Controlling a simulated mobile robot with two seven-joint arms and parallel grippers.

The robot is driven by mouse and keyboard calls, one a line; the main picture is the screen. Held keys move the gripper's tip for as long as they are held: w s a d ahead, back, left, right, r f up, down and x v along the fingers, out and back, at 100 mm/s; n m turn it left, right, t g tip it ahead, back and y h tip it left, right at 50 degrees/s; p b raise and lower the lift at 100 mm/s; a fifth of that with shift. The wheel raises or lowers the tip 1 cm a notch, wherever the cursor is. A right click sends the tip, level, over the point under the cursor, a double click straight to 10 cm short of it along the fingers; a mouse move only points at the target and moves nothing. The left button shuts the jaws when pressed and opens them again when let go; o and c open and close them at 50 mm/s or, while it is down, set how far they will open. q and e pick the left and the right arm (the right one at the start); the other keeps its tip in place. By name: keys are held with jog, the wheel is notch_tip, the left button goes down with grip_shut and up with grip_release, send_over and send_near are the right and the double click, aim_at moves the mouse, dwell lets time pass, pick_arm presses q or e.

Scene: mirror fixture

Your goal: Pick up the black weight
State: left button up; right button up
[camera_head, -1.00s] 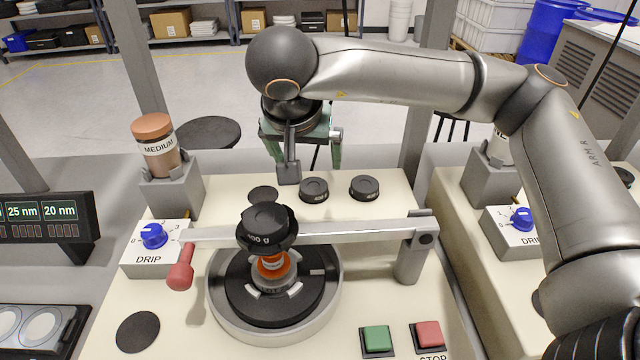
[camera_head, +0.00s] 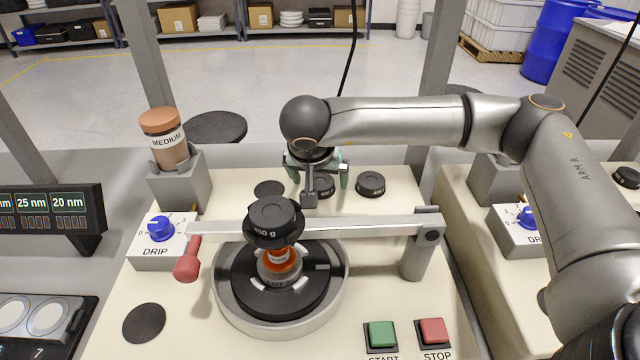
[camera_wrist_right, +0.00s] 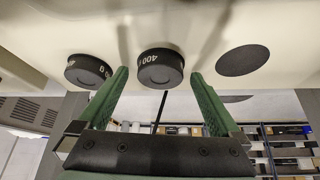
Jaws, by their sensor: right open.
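Two black weights stand at the back of the cream bench. The left one (camera_head: 324,188) is partly hidden by my right gripper (camera_head: 318,176); the right one (camera_head: 371,184) is in clear view. A third black weight (camera_head: 274,220) sits on the grey lever bar (camera_head: 370,228) above the round machine. My right gripper is open and empty at the left back weight. In the right wrist view, a weight marked 400 (camera_wrist_right: 160,70) lies between the directions of the open fingers, and another weight (camera_wrist_right: 88,71) is to its left. No contact is visible. My left gripper is out of view.
A flat dark disc (camera_head: 269,188) lies left of the back weights. The lever bar with its red handle (camera_head: 187,258) crosses in front of them. A bottle marked MEDIUM (camera_head: 165,138) stands in a holder at left. Green (camera_head: 381,335) and red (camera_head: 433,331) buttons are at front right.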

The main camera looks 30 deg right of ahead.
jog(key=shift+c, duration=0.2)
jog(key=shift+r, duration=0.1)
jog(key=c, duration=1.4)
